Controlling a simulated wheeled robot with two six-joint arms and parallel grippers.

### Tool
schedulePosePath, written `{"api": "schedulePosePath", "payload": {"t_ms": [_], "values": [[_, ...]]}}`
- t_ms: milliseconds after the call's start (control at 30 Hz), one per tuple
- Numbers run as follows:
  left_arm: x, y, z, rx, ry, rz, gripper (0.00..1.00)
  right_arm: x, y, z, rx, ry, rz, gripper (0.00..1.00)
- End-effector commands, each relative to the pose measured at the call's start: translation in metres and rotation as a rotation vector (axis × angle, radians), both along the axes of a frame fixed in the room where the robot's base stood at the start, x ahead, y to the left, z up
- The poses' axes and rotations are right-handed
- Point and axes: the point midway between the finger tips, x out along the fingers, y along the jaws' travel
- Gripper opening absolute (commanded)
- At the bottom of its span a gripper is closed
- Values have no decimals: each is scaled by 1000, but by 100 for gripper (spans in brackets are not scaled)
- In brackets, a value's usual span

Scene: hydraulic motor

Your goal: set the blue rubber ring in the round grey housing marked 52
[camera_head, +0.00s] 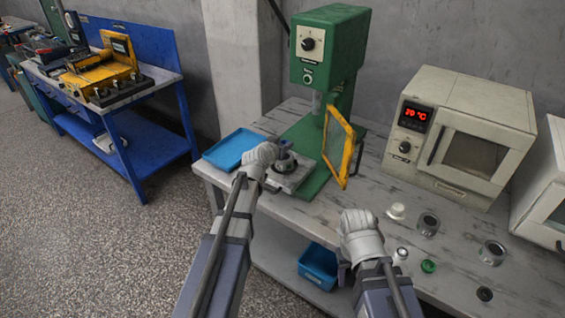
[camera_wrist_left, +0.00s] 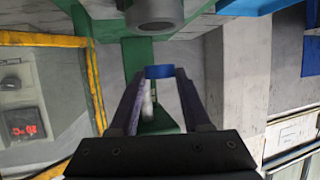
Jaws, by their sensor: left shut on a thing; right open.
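My left gripper (camera_head: 286,147) is shut on the blue rubber ring (camera_wrist_left: 159,72), which sits between the fingertips in the left wrist view. In the head view the ring cannot be told apart from the fingers. A round grey housing (camera_head: 286,164) stands on a square metal plate at the green press, just below my left gripper. A round grey part (camera_wrist_left: 155,12), probably this housing, shows at the top of the wrist view, apart from the ring. No number is readable on it. My right gripper (camera_head: 343,273) is open near the table's front edge, its fingers partly hidden by the wrist.
The green press (camera_head: 331,45) with its yellow guard (camera_head: 338,143) stands behind the plate. A blue tray (camera_head: 234,150) lies left. An oven (camera_head: 460,135) stands right. Grey cups (camera_head: 491,253), a white cap (camera_head: 397,211), a green ring (camera_head: 428,266) and a black ring (camera_head: 485,293) lie in front.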

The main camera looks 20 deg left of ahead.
Motion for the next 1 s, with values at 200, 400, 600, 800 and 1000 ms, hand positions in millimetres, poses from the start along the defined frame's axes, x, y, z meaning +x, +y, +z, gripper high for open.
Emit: {"api": "schedulePosePath", "payload": {"t_ms": [200,400,600,800,1000], "values": [[0,0,-7,0,0,0,0,0,0,-7,0,0,0,50],[0,0,-25,0,0,0,0,0,0,-25,0,0,0,50],[0,0,-46,0,0,0,0,0,0,-46,0,0,0,50],[0,0,-43,0,0,0,0,0,0,-43,0,0,1,50],[0,0,-44,0,0,0,52,0,0,-44,0,0,0,50]]}}
